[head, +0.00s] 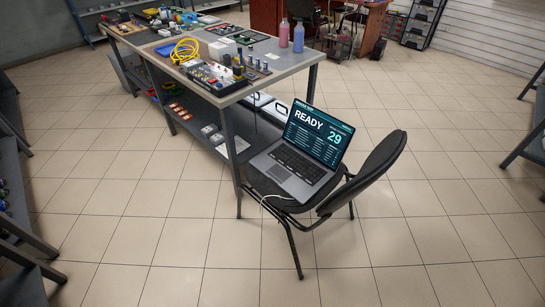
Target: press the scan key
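An open laptop (318,135) rests on the seat of a black chair (364,172) beside the workbench. Its screen reads "READY" and "29" on a dark teal background with smaller lines of text too small to read. Its keyboard (297,163) faces up toward the front left. The single keys are too small to tell apart, so I cannot make out a scan key. A white cable hangs from the laptop's near side. Neither of my grippers shows in the head view.
A long workbench (305,61) at the upper left carries tools, a yellow coiled hose (185,50) and two bottles, pink (284,33) and blue (298,38). Its lower shelf holds small parts. Shelving stands along the left and right edges. The tiled floor (130,225) in front is clear.

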